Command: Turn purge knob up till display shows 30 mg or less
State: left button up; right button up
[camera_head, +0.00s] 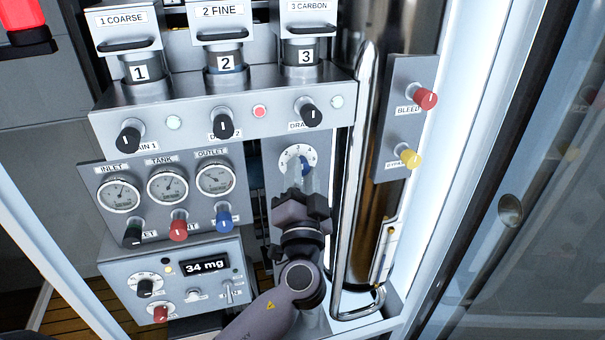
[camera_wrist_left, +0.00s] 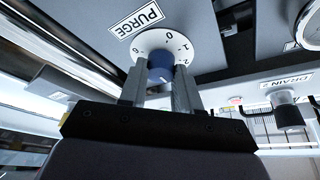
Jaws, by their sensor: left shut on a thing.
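The purge knob is blue on a white numbered dial (camera_head: 298,154) in the middle of the panel. In the left wrist view the blue knob (camera_wrist_left: 160,69) sits between my left gripper's two fingers, under the PURGE label (camera_wrist_left: 135,20). My left gripper (camera_head: 301,180) is shut on this knob, and its fingers and wrist hide most of it in the head view. The dial face (camera_wrist_left: 163,42) shows several marks around the knob. The display (camera_head: 206,265) on the lower left box reads 34 mg. My right gripper is not in view.
Black drain knobs (camera_head: 222,127) stick out above left. INLET, TANK and OUTLET gauges (camera_head: 167,186) with green, red and blue knobs are on the left. A side plate with red BLEED (camera_head: 425,98) and yellow knobs is on the right. A bent metal pipe (camera_head: 348,230) stands close right of my arm.

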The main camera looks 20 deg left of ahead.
pick_arm(q)
jog(key=shift+a+r+m, duration=0.1)
jog(key=shift+r+m, duration=0.05)
jog(key=shift+m, duration=0.35)
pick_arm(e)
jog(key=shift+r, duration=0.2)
pick_arm(q)
jog(key=o, duration=1)
jog(key=shift+o, duration=0.2)
jog(key=shift+f, duration=0.2)
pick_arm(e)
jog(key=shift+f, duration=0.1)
